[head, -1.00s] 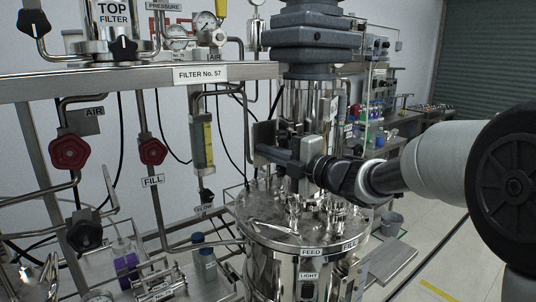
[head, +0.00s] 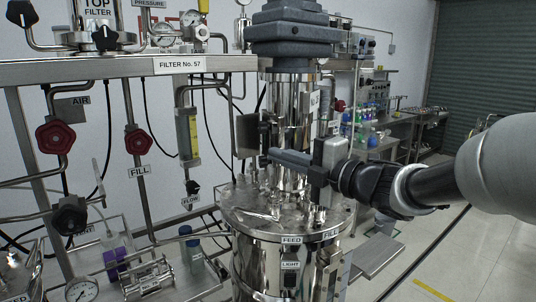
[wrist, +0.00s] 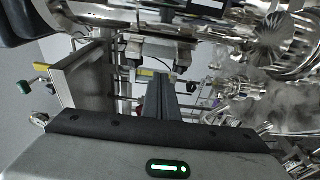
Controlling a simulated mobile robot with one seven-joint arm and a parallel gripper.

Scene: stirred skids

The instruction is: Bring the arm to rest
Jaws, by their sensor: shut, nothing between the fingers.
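My gripper (head: 272,156) is in front of the steel column of the vessel in the head view, above the vessel's lid. Its fingers point left and look shut, with nothing seen between them. My arm reaches in from the right edge. In the wrist view my gripper (wrist: 160,82) shows as dark fingers close together in the middle, with shiny steel parts around and beyond them. I cannot tell whether the fingers touch the column.
The steel vessel (head: 265,224) stands below the gripper, with fittings on its lid. A pipe rack with red valve knobs (head: 138,142) is on the left. A bench with bottles (head: 368,112) is behind at right. The floor at right (head: 455,265) is clear.

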